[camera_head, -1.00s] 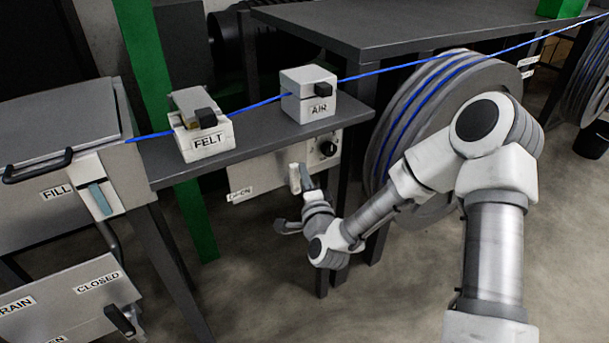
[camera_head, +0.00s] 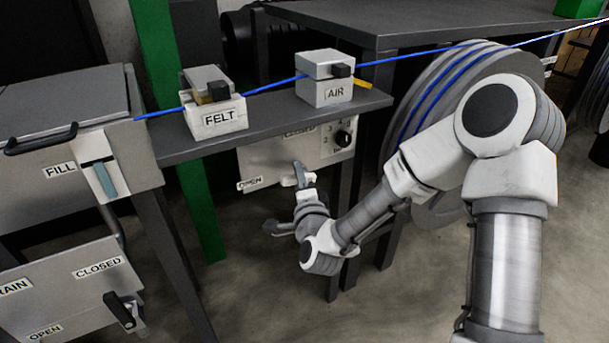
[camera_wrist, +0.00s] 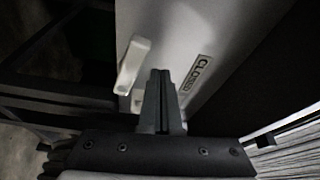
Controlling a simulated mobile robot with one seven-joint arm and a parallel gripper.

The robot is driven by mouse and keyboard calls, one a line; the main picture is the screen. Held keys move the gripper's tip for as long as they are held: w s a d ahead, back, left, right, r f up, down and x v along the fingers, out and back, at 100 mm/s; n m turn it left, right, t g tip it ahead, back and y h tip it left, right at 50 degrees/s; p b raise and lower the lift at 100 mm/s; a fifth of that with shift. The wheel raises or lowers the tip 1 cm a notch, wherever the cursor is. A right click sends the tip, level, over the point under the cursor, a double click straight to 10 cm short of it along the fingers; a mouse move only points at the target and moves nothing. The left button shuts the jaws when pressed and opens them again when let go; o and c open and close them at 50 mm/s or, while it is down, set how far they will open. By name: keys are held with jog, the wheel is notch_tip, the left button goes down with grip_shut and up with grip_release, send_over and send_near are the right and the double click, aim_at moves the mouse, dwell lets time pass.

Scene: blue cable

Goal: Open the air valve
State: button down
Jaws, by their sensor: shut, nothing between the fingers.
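A light grey panel (camera_head: 270,160) under the AIR box carries an OPEN label (camera_head: 250,184) at its lower left and a partly hidden CLOSED label (camera_head: 299,132) at its upper edge. A white lever (camera_wrist: 133,62) stands out from this panel in the wrist view, with the CLOSED label (camera_wrist: 197,75) to its right. My gripper (camera_wrist: 160,73) is shut and empty, its fingers just right of the lever. I cannot tell whether they touch it. In the head view my gripper (camera_head: 305,185) is low in front of the panel, where the lever is hard to separate from it.
The AIR box (camera_head: 326,92) and FELT box (camera_head: 213,118) sit on the grey shelf (camera_head: 270,112) above, with a blue cable (camera_head: 275,83) running through. A large cable reel (camera_head: 440,105) stands behind my arm.

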aim_at(292, 180)
jog(key=shift+s+a+f+b, duration=0.25)
jog(key=shift+f+b, duration=0.3)
jog(key=shift+b, duration=0.45)
jog(key=shift+s+a+f+b, duration=0.15)
jog(key=shift+a+f+b, duration=0.3)
jog(key=shift+b, duration=0.55)
jog(key=shift+s+f+n+b, duration=0.15)
jog(key=shift+f+n+b, duration=0.2)
jog(key=shift+n+b, duration=0.35)
